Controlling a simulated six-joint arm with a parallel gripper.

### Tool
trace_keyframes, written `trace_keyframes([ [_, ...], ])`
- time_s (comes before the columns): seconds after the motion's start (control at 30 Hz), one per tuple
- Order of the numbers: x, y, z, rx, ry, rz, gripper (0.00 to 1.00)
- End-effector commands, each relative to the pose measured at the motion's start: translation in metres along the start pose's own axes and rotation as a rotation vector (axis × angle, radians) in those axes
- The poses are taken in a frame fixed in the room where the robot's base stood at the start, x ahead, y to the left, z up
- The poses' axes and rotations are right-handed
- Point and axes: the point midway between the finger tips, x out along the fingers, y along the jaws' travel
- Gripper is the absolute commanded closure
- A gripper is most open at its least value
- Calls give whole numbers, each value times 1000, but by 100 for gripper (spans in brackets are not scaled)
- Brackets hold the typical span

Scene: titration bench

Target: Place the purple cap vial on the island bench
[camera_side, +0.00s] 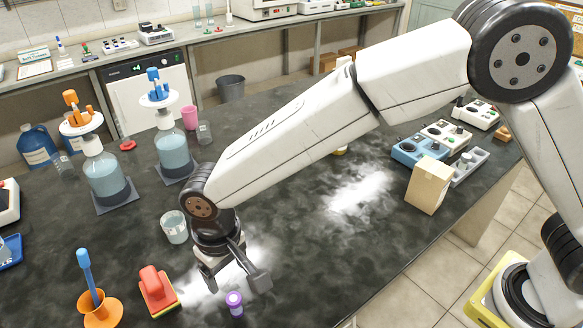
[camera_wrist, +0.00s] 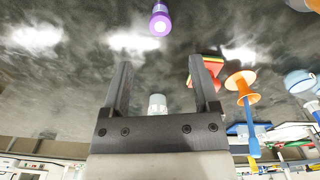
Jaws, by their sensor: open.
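The purple cap vial (camera_side: 235,303) stands on the dark island bench (camera_side: 300,240) near its front edge. In the wrist view the purple cap vial (camera_wrist: 160,20) is at the top middle, beyond my fingertips. My gripper (camera_side: 236,276) is open and empty, low over the bench just behind the vial. In the wrist view my gripper (camera_wrist: 160,62) shows two spread fingers with nothing held between them. The vial is apart from the fingers as far as I can see.
A glass beaker (camera_side: 174,228) stands just behind my gripper. A red block-like tool (camera_side: 157,290) and an orange funnel stand (camera_side: 98,308) are to the left. Two dispenser bottles (camera_side: 106,175) stand farther back. The bench middle is clear.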

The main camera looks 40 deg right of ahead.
Motion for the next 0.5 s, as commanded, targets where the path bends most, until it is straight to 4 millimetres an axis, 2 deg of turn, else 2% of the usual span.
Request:
trace_keyframes([
  [0.2,-13,0,0,0,0,0,22],
  [0.5,-14,0,0,0,1,0,22],
])
